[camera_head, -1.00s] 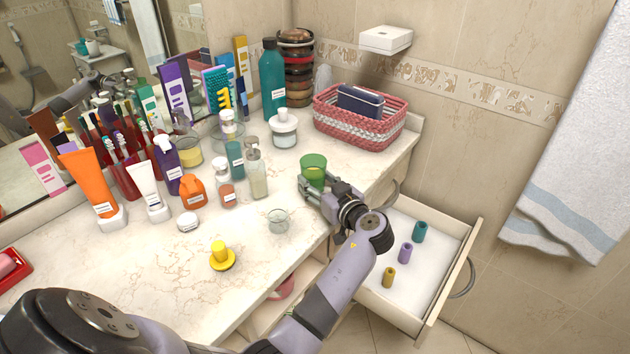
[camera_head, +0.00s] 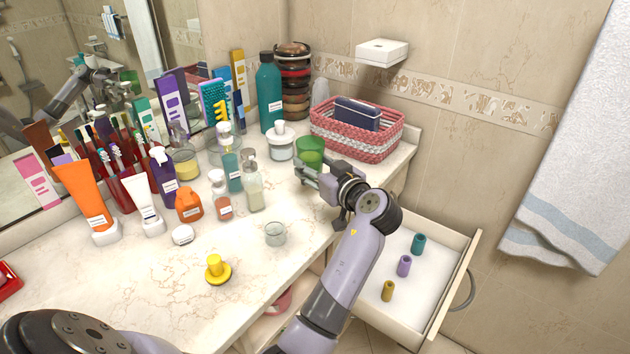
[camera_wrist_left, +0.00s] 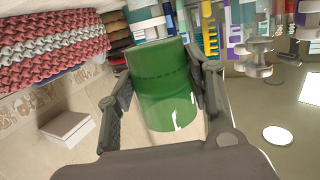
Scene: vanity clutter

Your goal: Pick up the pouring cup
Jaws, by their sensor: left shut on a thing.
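The pouring cup, a green see-through cup (camera_head: 311,151), is near the right end of the counter, in front of the woven basket. In the left wrist view the cup (camera_wrist_left: 162,85) fills the space between the two fingers, one on each side of it. My left gripper (camera_head: 309,172) is shut on the cup and appears to hold it a little above the counter top. The near finger hides part of the cup's lower side in the head view. My right gripper is not in view.
A pink and white woven basket (camera_head: 357,139) stands close behind the cup. A white lidded jar (camera_head: 281,143) and bottles stand to its left. A small glass (camera_head: 275,234) is on the counter nearer me. An open drawer (camera_head: 436,281) with small coloured cylinders lies below right.

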